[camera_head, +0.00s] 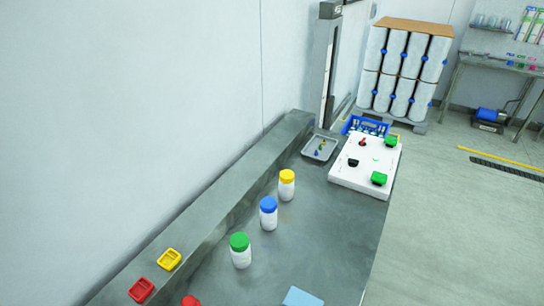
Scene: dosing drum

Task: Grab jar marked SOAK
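Several white jars stand in a row on the grey bench (325,225): one with a yellow lid (287,186), one with a blue lid (268,213) and one with a green lid (240,251). A red lid (190,301) shows at the bottom edge, cut off by the picture. No SOAK marking is readable on any jar, so I cannot tell which one it is. Neither of my grippers is in view.
A yellow tray (169,260) and a red tray (141,290) sit on the raised ledge at left. A white board (363,178) with green pieces, a grey tray (319,149) and a blue crate (367,126) are at the far end. A light blue sheet (302,297) lies in front.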

